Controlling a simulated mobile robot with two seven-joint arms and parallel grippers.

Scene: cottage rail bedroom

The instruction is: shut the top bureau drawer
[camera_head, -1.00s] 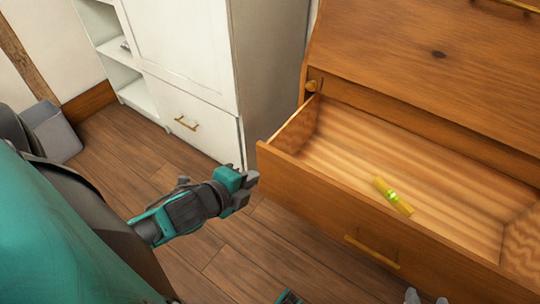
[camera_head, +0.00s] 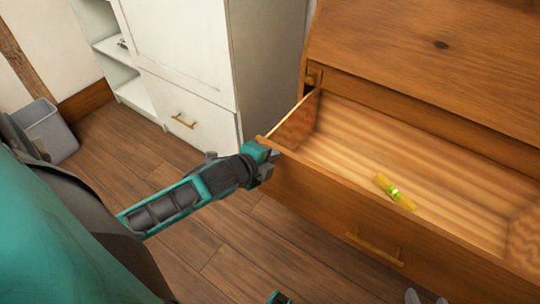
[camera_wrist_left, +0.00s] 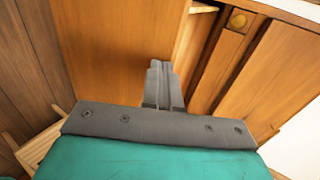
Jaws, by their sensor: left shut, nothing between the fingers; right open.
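The top bureau drawer (camera_head: 330,212) is pulled out, and its inside shows from above. A yellow spirit level (camera_head: 394,192) lies on the drawer floor. The drawer's brass handle (camera_head: 374,248) is on its front face. My left gripper (camera_head: 270,163) is at the left end of the drawer front, near its top edge; I cannot tell whether it touches. In the left wrist view its fingers (camera_wrist_left: 159,84) are together, with nothing between them, against the wooden front.
The wooden bureau (camera_head: 430,60) rises behind the drawer. A white cabinet (camera_head: 190,70) with a brass-handled drawer stands to the left. A grey bin (camera_head: 48,132) is at the far left. The wooden floor (camera_head: 215,245) before the bureau is clear.

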